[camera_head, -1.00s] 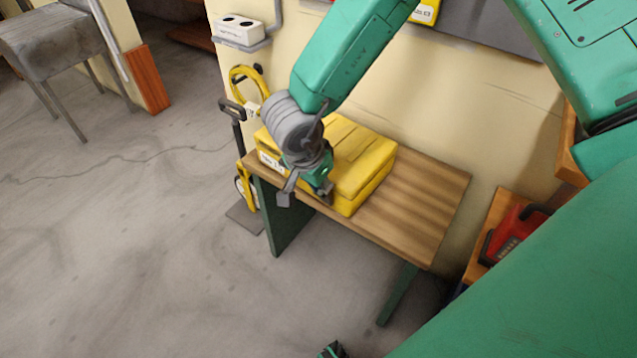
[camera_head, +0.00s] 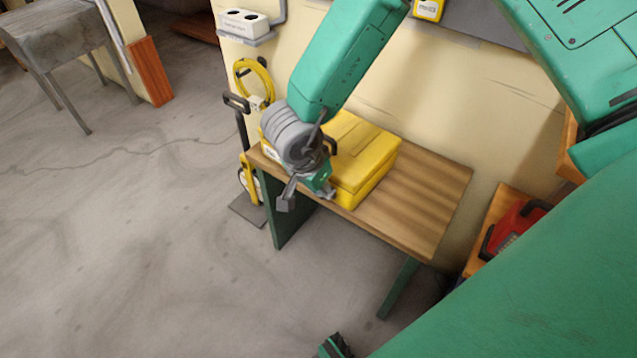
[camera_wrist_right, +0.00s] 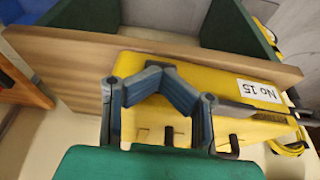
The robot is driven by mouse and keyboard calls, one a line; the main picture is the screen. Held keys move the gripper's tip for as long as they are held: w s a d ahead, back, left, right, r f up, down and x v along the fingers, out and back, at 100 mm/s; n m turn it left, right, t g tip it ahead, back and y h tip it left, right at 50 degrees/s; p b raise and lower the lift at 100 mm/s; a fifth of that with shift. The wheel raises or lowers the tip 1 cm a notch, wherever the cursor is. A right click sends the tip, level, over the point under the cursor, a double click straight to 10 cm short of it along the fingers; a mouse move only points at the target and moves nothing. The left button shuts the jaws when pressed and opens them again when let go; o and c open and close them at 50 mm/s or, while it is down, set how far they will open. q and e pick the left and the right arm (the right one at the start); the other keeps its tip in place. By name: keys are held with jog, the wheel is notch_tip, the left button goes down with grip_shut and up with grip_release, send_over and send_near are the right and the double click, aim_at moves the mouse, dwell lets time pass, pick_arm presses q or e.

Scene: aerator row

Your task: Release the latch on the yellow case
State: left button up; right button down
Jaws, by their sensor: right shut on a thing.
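The yellow case (camera_head: 362,175) sits closed on a wooden table (camera_head: 430,200). In the right wrist view the case (camera_wrist_right: 215,82) carries a white "No 15" label (camera_wrist_right: 258,91). My right gripper (camera_head: 325,190) is at the front of the case, near the table's front edge. In the right wrist view its blue fingers (camera_wrist_right: 163,76) come together on a small dark part at the case's edge, which looks like the latch; the fingers hide most of it. A dark and green piece at the bottom of the head view may belong to my left gripper (camera_head: 335,347); its fingers cannot be made out.
A wall stands close behind the table. A red case (camera_head: 517,225) lies on a wooden surface at the right.

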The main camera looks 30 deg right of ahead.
jog(key=shift+s+d+f, duration=0.1)
jog(key=shift+s+f, duration=0.15)
jog(key=shift+f, duration=0.15)
jog(key=shift+a+f, duration=0.25)
jog(key=shift+f, duration=0.15)
dwell(0.4)
jog(key=shift+a+f+p, duration=0.2)
jog(key=shift+f+p, duration=0.1)
jog(key=shift+f, duration=0.25)
jog(key=shift+a+f, duration=0.2)
jog(key=shift+f, duration=0.15)
jog(key=shift+a, duration=0.1)
